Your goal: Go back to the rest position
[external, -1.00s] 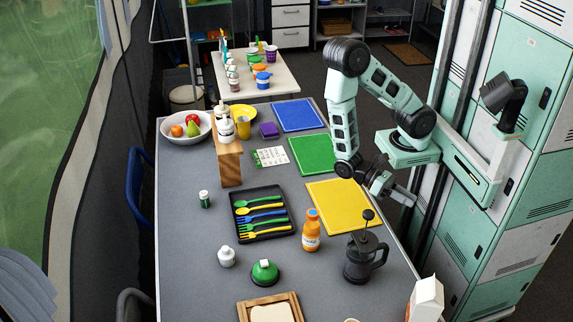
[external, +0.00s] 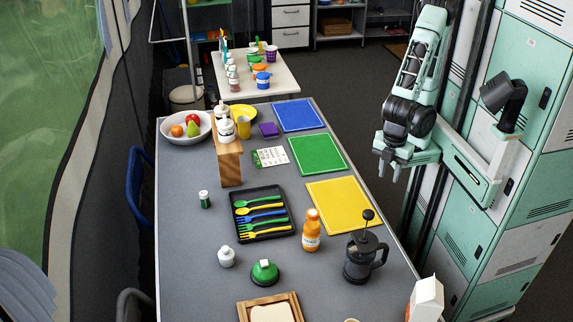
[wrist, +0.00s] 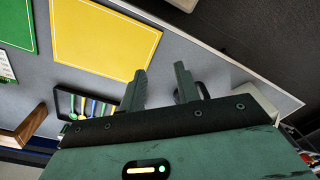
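My arm is folded up beside the column at the right of the external view. My gripper (external: 388,170) hangs there past the table's right edge, fingers pointing down. In the wrist view my gripper (wrist: 160,88) shows two dark fingers spread apart with nothing between them. The grey table (external: 180,265) lies to the left of my gripper, and the gripper touches nothing on it.
The nearest table items are the yellow board (external: 340,205), the green board (external: 317,155), the orange bottle (external: 311,235) and the black coffee press (external: 360,262). A cutlery tray (external: 268,238) lies further left. Green lockers (external: 535,130) stand at the right.

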